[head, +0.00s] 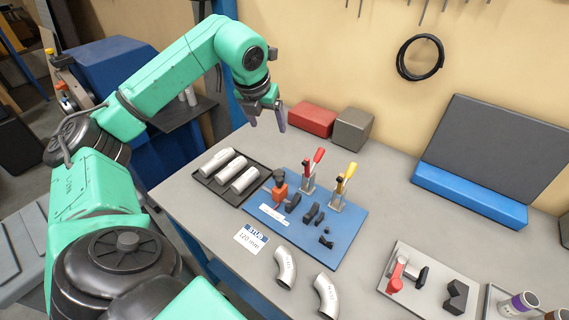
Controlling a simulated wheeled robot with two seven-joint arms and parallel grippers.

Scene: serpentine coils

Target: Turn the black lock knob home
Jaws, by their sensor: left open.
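A blue fixture plate (343,250) lies on the bench. An orange block (280,190) with a dark knob (279,175) on top stands on the plate's left part. Other small black parts sit along the plate, one near its front edge (326,242). I cannot tell for certain which black part is the lock knob, or how far it is turned. My left gripper (268,115) is open and empty, held above the back left of the bench, apart from the plate and pointing down. My right gripper is not in view.
Toggle clamps with red (319,155) and yellow (351,170) handles rise from the plate's back. A dark tray (207,181) with metal tubes lies left. Bent tubes (285,267) lie in front. A grey fixture with a red lever (398,272) stands right.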

